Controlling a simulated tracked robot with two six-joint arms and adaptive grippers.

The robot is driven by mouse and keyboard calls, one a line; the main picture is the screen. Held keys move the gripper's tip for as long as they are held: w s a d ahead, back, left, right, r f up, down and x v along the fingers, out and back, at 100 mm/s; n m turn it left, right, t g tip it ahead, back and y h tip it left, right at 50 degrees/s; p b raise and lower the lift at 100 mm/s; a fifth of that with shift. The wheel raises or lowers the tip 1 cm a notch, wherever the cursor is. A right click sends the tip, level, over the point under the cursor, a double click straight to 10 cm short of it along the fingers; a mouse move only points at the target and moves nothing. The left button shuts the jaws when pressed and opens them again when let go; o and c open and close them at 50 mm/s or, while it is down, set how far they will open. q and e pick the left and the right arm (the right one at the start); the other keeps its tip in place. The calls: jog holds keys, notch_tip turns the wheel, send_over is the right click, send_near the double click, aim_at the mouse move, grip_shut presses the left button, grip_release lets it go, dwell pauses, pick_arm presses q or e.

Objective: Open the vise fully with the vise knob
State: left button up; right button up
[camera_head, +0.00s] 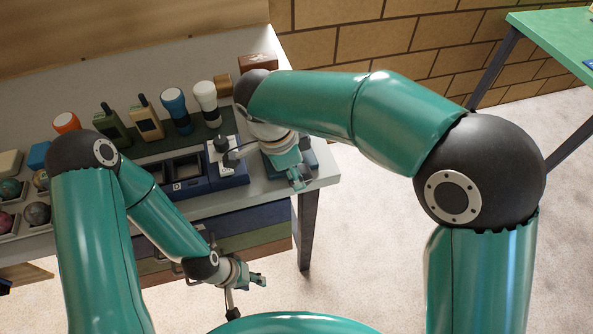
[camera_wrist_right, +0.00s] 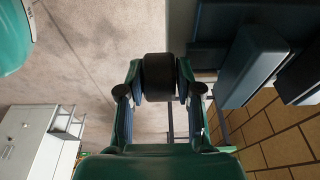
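The vise knob (camera_wrist_right: 158,77) is a black cylinder between the fingers of my right gripper (camera_wrist_right: 158,85) in the right wrist view; the fingers close in on both its sides. The dark blue vise (camera_wrist_right: 250,62) shows beside it at the upper right; how far its jaws are apart is not clear. In the head view my right gripper (camera_head: 299,179) is at the bench's front right corner, and the arm hides most of the vise. My left gripper (camera_head: 246,292) hangs empty in front of the drawers below the bench top, its fingers apart.
The bench (camera_head: 200,50) holds radios (camera_head: 148,118), flashlights (camera_head: 175,108) and a blue charger box (camera_head: 190,186) left of the right gripper. A tray of balls (camera_head: 37,213) is at the far left. A green table (camera_head: 555,35) stands at the right. Floor (camera_head: 360,240) is clear.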

jog(key=o, duration=0.4)
jog(key=shift+c, duration=0.2)
jog(key=v, duration=1.1)
jog(key=shift+r, duration=0.45)
jog(key=shift+a, duration=0.1)
